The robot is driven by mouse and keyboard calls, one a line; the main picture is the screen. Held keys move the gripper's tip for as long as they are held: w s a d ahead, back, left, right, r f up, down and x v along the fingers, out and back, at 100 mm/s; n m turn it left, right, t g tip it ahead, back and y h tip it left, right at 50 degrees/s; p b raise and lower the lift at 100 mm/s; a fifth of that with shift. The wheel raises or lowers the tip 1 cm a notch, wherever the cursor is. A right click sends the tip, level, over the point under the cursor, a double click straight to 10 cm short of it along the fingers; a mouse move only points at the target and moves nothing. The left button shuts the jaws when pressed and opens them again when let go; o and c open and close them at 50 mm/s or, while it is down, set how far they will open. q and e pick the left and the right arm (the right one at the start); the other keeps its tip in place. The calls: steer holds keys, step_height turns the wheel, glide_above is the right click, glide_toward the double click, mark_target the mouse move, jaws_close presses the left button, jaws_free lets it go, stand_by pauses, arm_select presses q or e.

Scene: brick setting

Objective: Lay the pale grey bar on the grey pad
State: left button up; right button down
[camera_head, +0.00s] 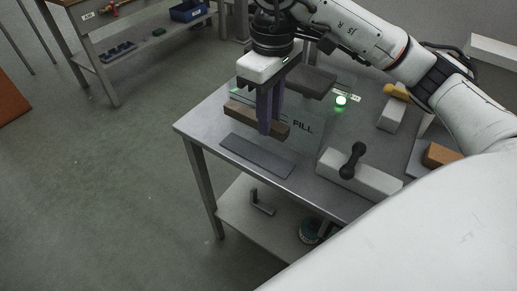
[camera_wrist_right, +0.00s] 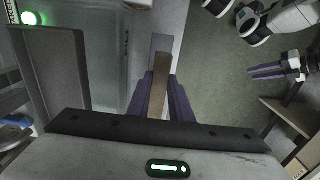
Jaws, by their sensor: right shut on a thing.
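My right gripper (camera_head: 265,131) points down over the metal table. It is shut on a brown bar (camera_head: 238,110), which looks brown rather than pale grey. The bar also shows between the purple fingers in the right wrist view (camera_wrist_right: 160,72). The grey pad (camera_head: 257,157) lies flat near the table's left front edge. The bar is held above it and looks a little behind it in the head view. Part of the pad shows beyond the bar in the wrist view (camera_wrist_right: 161,42). My left gripper (camera_wrist_right: 267,72) shows small at the wrist view's right; its opening is unclear.
A clear panel marked FILL (camera_head: 303,127) stands close to the right of the gripper. A pale block (camera_head: 375,183) with a black dumbbell-shaped thing (camera_head: 352,160) on it, another pale block (camera_head: 391,116) and an orange-brown block (camera_head: 441,155) are further right. A green lamp (camera_head: 341,100) glows behind.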

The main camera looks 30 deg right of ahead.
step_height(320, 180, down, 5)
steer(key=shift+d+r, duration=0.1)
steer(key=shift+f, duration=0.6)
step_height(320, 180, down, 3)
steer(key=shift+f, duration=0.35)
steer(key=c, duration=1.6)
jaws_free()
arm_select(q)
steer(key=shift+w+d, duration=0.1)
steer(key=shift+w, duration=0.3)
